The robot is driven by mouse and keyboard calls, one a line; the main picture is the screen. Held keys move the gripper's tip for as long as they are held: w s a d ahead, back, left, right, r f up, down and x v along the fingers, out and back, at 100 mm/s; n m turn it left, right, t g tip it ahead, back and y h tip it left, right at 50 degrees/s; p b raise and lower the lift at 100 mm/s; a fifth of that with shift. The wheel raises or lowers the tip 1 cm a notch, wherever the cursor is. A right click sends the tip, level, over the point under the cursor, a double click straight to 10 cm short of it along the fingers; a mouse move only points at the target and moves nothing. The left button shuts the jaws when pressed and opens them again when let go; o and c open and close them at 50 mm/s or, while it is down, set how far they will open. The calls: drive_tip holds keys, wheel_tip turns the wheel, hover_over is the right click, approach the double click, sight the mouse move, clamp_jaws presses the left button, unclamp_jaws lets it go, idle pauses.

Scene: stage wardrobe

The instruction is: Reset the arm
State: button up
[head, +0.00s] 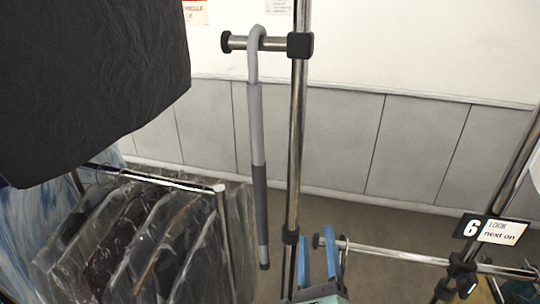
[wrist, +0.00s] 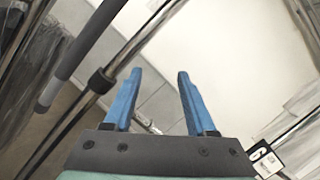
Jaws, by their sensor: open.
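My gripper (wrist: 158,88) has two blue fingers, spread apart with nothing between them in the wrist view. In the head view my gripper (head: 320,250) shows at the bottom centre, in front of the lower part of a chrome upright pole (head: 297,150). A grey cane-like stick with a hooked top (head: 258,130) hangs from a short horizontal peg (head: 270,43) on that pole. The stick also shows in the wrist view (wrist: 80,50), to the left of my fingers and apart from them.
A rail of garments in clear covers (head: 150,235) stands at the lower left, with a dark cloth (head: 90,85) above it. A chrome rail with a "6 LOOK next on" sign (head: 491,229) is at the right. The grey panelled wall (head: 330,135) is behind.

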drive_tip(key=s+a+r+n+t+y, duration=0.1)
drive_tip(key=a+r+n+t+y, duration=0.3)
drive_tip(key=r+n, duration=0.75)
drive_tip(key=s+a+r+n+g+y, duration=0.15)
drive_tip(key=a+r+n, duration=0.5)
drive_tip(key=r, duration=0.75)
drive_tip(key=s+d+r+n+t+h, duration=0.1)
drive_tip(key=s+r+n+t+h, duration=0.1)
drive_tip(key=s+r+n, duration=0.3)
drive_tip(key=s+r+n+t+h, duration=0.2)
drive_tip(key=s+r+n, duration=0.3)
drive_tip(key=r, duration=0.7)
drive_tip(key=shift+s+d+r+n+t, duration=0.15)
drive_tip(key=shift+s+d+n+t, duration=0.2)
drive_tip(key=shift+s, duration=0.55)
